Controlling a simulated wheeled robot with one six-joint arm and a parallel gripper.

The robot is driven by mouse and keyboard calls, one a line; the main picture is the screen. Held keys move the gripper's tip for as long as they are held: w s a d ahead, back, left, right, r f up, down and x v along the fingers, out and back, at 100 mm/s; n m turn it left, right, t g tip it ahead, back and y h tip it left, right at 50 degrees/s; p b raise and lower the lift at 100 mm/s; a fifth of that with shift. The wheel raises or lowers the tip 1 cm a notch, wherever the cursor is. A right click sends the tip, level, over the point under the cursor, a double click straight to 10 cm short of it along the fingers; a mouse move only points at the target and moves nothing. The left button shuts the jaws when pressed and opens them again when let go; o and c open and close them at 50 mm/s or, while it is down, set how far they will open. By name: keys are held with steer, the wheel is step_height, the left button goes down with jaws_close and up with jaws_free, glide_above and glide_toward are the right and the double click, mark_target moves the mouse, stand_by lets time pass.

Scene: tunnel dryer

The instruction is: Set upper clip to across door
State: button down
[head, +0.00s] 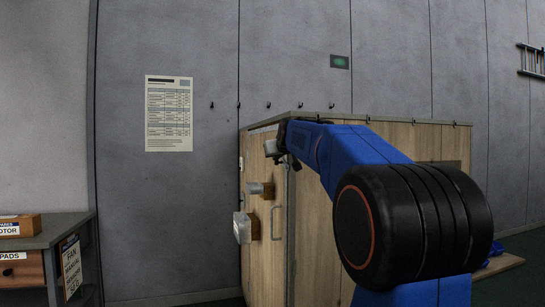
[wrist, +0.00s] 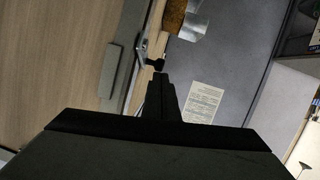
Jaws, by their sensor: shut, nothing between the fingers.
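The dryer's wooden door (head: 257,220) is at the near left end of the cabinet, and it seems closed. A small grey metal piece near its top edge (head: 271,147) looks like the upper clip. In the wrist view, a metal bracket with a dark end (wrist: 150,60) sits at the panel edge, probably this clip; its angle across the door is unclear. My gripper (wrist: 160,80) is shut and empty, its fingertips close to the dark end. I cannot tell whether they touch. In the head view, my arm partly hides the gripper.
Metal-faced blocks (head: 243,228) and a handle (head: 277,222) stick out from the door below. A long grey bar (wrist: 112,75) lies on the wooden panel. A shelf (head: 60,230) with labelled boxes stands at the left. Floor between shelf and cabinet looks clear.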

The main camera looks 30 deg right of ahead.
steer(key=shift+w+d+f+g, duration=0.1)
steer(key=shift+d+f+g, duration=0.05)
steer(key=shift+g, duration=0.55)
steer(key=shift+w+d+f, duration=0.1)
steer(key=shift+w+f, duration=0.15)
steer(key=shift+w, duration=0.1)
stand_by(0.4)
steer(key=s+a+r, duration=0.4)
steer(key=s+r, duration=0.4)
steer(key=r, duration=0.1)
steer(key=shift+a+y, duration=0.15)
steer(key=shift+y, duration=0.15)
steer(key=shift+s+r, duration=0.1)
